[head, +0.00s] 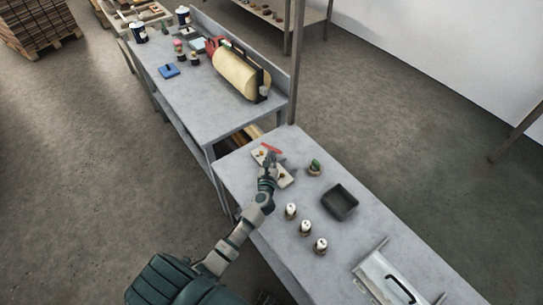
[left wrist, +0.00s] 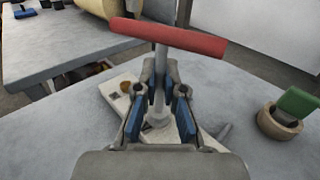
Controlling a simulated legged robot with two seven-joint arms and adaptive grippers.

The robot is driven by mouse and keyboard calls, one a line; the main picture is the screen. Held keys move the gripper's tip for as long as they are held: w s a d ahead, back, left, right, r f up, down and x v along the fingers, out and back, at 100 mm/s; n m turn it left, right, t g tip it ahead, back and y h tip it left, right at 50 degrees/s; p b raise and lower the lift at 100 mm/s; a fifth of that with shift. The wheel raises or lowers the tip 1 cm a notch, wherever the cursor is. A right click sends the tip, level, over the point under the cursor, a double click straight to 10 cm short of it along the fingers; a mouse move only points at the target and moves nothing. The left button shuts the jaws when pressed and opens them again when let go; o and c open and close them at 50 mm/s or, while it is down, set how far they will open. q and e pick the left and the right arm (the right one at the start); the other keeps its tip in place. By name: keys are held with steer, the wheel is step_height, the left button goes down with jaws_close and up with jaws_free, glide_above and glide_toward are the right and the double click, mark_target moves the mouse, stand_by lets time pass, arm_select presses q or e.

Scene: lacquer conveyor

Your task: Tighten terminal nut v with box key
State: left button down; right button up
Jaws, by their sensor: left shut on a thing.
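My left gripper (left wrist: 160,105) is shut on the grey shaft of the box key (left wrist: 168,38), which has a red crossbar handle and stands upright in the left wrist view. In the head view the left gripper (head: 269,165) is over the pale terminal board (head: 286,181), and the red handle shows just beyond it. The board also shows in the left wrist view (left wrist: 115,86), with a brass-coloured terminal at its left. The lower end of the key is at the board between my fingers; whether it sits around a nut I cannot tell. My right gripper is not in view.
A wooden pot with a green top (head: 314,167) stands right of the board. A dark tray (head: 340,201) and several white-topped jars lie nearer. A clear case with a black handle (head: 388,278) is at the front.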

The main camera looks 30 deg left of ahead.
arm_select(q)
steer(key=shift+a+r+m+t+h+p, duration=0.15)
steer(key=shift+m+t+h+p, duration=0.35)
steer(key=shift+m+h+p, duration=0.7)
steer(key=shift+h, duration=0.9)
steer(key=shift+m, duration=0.3)
steer(key=shift+m+t+h, duration=0.3)
steer(key=shift+m+h, duration=0.2)
steer(key=shift+h, duration=0.2)
steer(key=m+h, duration=0.1)
steer(key=h, duration=0.1)
steer(key=shift+h, duration=0.3)
steer(key=shift+r+p, duration=1.45)
steer(key=shift+p, duration=0.35)
